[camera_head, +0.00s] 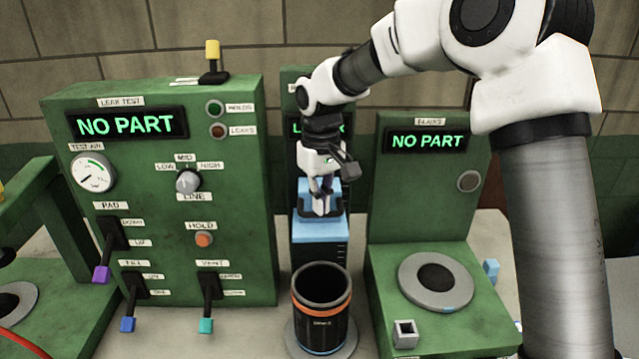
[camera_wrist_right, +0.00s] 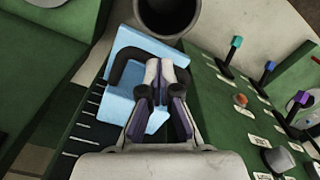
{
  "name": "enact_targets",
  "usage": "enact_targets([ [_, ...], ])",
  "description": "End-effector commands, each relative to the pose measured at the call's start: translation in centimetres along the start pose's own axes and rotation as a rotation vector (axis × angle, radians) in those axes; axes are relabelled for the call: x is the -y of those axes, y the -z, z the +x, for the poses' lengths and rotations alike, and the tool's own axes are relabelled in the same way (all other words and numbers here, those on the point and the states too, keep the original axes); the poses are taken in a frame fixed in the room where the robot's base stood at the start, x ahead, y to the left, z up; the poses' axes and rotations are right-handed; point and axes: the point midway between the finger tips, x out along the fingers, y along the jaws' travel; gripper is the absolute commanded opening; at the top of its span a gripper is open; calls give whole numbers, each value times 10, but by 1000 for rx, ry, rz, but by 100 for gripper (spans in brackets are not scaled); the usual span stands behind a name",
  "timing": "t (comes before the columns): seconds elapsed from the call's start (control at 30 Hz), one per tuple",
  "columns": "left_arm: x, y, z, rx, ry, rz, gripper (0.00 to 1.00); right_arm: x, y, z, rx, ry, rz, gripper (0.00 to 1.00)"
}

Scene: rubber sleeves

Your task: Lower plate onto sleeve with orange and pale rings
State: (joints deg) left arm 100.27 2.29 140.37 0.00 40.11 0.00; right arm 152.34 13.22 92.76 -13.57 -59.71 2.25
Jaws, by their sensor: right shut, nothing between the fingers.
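A black sleeve (camera_head: 322,312) with an orange ring near its top stands upright on a grey round base (camera_head: 292,338); a thin pale-blue edge shows at its foot. Its open mouth (camera_wrist_right: 168,12) shows at the top of the right wrist view. Behind it, a light blue plate (camera_head: 318,233) with a black handle sits at a green post with scale marks; the plate also shows in the wrist view (camera_wrist_right: 126,42). My right gripper (camera_head: 321,208) is shut and empty, its fingertips (camera_wrist_right: 160,76) over the plate by the handle. Touching cannot be told. My left gripper is not in view.
A green leak-test panel (camera_head: 170,210) with coloured levers stands left. A green station (camera_head: 425,160) reading NO PART, with a grey ring (camera_head: 436,282) and small square socket (camera_head: 405,334), stands right. My right arm hides part of the post's screen.

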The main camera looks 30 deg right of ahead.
Motion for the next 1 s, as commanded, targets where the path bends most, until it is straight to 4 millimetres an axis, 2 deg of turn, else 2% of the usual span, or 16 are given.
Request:
enact_targets([
  [1.0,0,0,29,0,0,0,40,0,0,63,0,0,0,0],
])
